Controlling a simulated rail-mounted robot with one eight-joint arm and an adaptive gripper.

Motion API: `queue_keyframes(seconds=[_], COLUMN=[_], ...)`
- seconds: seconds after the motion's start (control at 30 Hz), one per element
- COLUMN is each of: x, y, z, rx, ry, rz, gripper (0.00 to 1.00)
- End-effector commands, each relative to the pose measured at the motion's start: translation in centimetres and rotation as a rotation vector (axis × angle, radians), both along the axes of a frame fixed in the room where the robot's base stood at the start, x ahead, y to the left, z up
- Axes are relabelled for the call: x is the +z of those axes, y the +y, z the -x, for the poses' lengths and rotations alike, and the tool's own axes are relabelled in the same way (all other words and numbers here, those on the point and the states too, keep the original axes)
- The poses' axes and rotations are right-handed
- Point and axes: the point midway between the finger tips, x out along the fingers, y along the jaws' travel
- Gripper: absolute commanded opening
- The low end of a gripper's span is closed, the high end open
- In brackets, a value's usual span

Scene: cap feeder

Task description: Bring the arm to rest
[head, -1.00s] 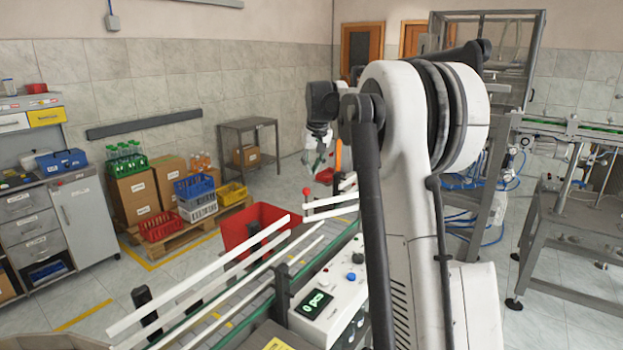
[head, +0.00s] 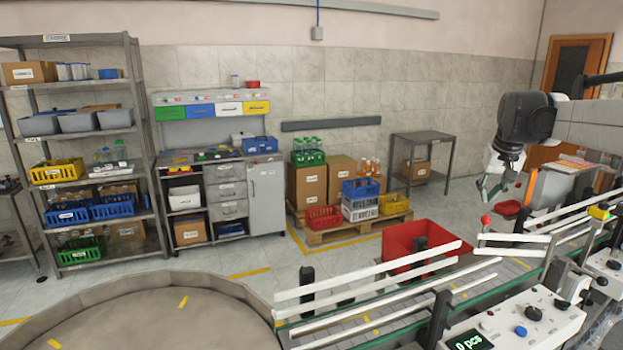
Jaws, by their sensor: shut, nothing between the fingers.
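My arm comes in from the right edge of the head view, with its dark wrist joint at the upper right. My gripper (head: 497,186) hangs below the wrist, pointing down, above the far side of the conveyor. Its fingers are small in the picture, shut, with nothing between them. It is apart from the rails and the things below it.
The conveyor with white guide rails (head: 375,279) and a control box (head: 520,322) runs below. A red bin (head: 410,240) stands behind it. A round feeder table (head: 130,310) is at lower left. Shelving (head: 140,150), a workbench (head: 265,200) and a crate-laden pallet (head: 325,235) line the wall.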

Motion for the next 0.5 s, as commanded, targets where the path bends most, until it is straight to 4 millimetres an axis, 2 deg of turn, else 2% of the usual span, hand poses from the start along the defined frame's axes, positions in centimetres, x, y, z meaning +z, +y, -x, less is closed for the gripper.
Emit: queue_keyframes(seconds=[0.03, 0.1, 0.33, 0.5], x=[0.1, 0.4, 0.2, -0.8], y=[1.7, 3.7, 9.9, 14.1], z=[1.2, 2.7, 8.3, 12.9], rx=[0.011, 0.023, 0.065, 0.096], ry=[-0.009, -0.022, -0.067, -0.101], rz=[0.003, 0.008, 0.021, 0.027], gripper=[0.0, 0.0, 0.0, 0.0])
